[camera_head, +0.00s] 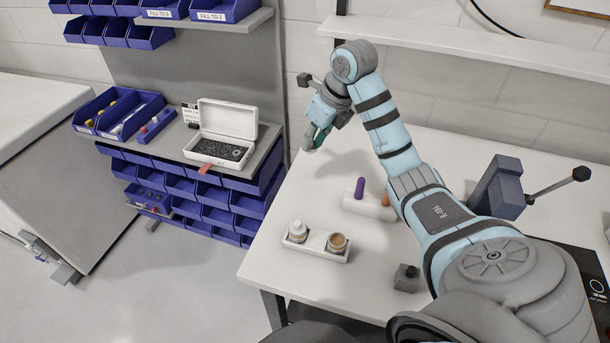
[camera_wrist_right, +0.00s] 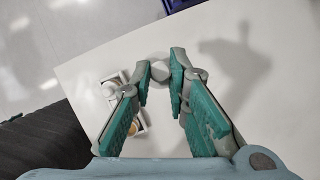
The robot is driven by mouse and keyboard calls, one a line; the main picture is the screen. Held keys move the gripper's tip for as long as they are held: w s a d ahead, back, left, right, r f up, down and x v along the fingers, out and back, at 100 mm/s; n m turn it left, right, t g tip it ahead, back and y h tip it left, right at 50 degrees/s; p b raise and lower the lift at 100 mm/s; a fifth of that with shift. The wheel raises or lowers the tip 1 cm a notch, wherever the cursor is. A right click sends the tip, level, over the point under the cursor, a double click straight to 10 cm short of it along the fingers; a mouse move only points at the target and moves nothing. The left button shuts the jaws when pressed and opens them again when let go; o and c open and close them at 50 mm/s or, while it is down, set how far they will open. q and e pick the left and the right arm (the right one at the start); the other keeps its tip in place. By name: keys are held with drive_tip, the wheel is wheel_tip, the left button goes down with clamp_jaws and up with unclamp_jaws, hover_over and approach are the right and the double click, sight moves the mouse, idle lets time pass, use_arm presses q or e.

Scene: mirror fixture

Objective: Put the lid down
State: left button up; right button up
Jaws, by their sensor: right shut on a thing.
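My right gripper (camera_head: 318,136) is shut on a small white lid (camera_head: 308,150), held above the left part of the white table (camera_head: 300,194). The lid also shows between the fingertips in the right wrist view (camera_wrist_right: 159,71). A white two-place holder (camera_head: 316,249) stands on the table nearer to me. It holds a jar with a white cap (camera_head: 297,229) on the left and an open-looking jar with a brown top (camera_head: 337,243) on the right. In the right wrist view the holder is partly hidden by a finger. My left gripper is not in view.
A white block (camera_head: 369,206) holds a purple piece (camera_head: 360,186) and an orange piece. A dark blue fixture with a lever (camera_head: 500,186) stands at the right, a small grey block (camera_head: 407,277) in front. Blue bins (camera_head: 190,195) are left. The table beneath the gripper is clear.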

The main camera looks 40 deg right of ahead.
wheel_tip(320, 180, down, 20)
drive_tip(key=b, duration=0.7)
drive_tip(key=shift+w, duration=0.15)
drive_tip(key=shift+f+b, duration=0.2)
drive_tip(key=shift+b, duration=0.1)
drive_tip(key=o, duration=0.7)
drive_tip(key=shift+r, duration=0.1)
drive_tip(key=shift+o, duration=0.2)
